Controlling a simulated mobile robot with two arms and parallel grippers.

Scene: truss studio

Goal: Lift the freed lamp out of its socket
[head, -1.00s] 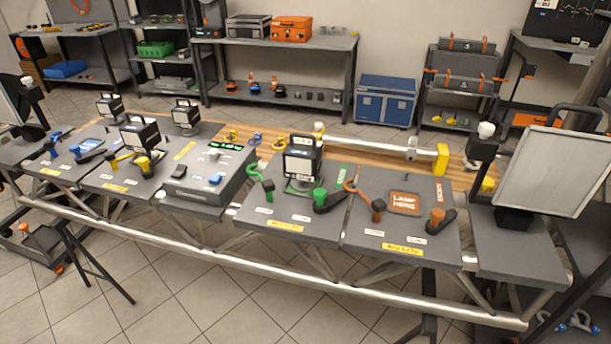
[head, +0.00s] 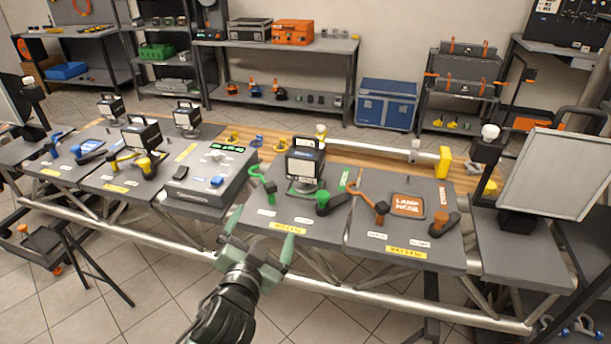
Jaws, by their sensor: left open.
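A black box-shaped lamp (head: 305,160) with a top handle and a pale front stands upright on its round base on the green-marked panel (head: 320,232). A green hook (head: 257,173) is at its left and a green-topped lever (head: 324,200) at its front right. Whether its base is locked is too small to tell. My left gripper (head: 262,226) is open and empty, in front of and below the lamp, near the panel's front edge and apart from the lamp. My right gripper is not in view.
Right of it, an orange-marked panel has a bare pad (head: 407,205) with an orange hook (head: 367,193) and lever (head: 440,223). Several similar lamps (head: 141,132) stand further left, past a grey control box (head: 207,180). A silver truss rail runs along the front.

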